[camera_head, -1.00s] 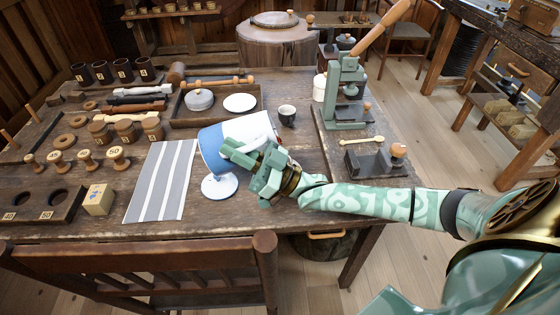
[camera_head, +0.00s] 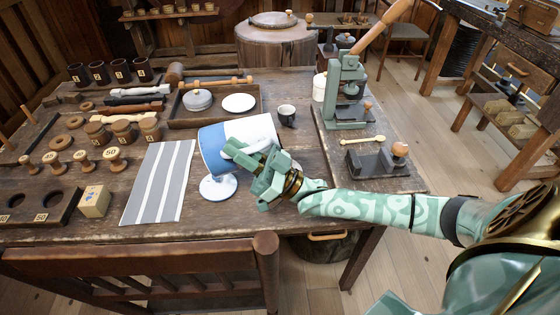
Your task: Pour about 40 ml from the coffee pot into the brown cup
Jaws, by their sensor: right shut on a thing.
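The coffee pot (camera_head: 216,146), blue toward the left and white toward the right, is tilted well over. My right gripper (camera_head: 245,153) is shut on it from the near right side. A small dark cup (camera_head: 287,118) with a pale inside, which looks like the brown cup, stands upright on the table just beyond the pot's right end. The pot and cup look apart. I cannot see any liquid or stream, and the pot's mouth is not clear. My left gripper is not in view.
A white round dish (camera_head: 218,188) lies below the pot, beside a grey striped cloth (camera_head: 160,182). A tray (camera_head: 178,121) with a lid and white plate is behind. A green lever press (camera_head: 346,92) and dark block (camera_head: 378,163) stand right. The left side is crowded with spools and jars.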

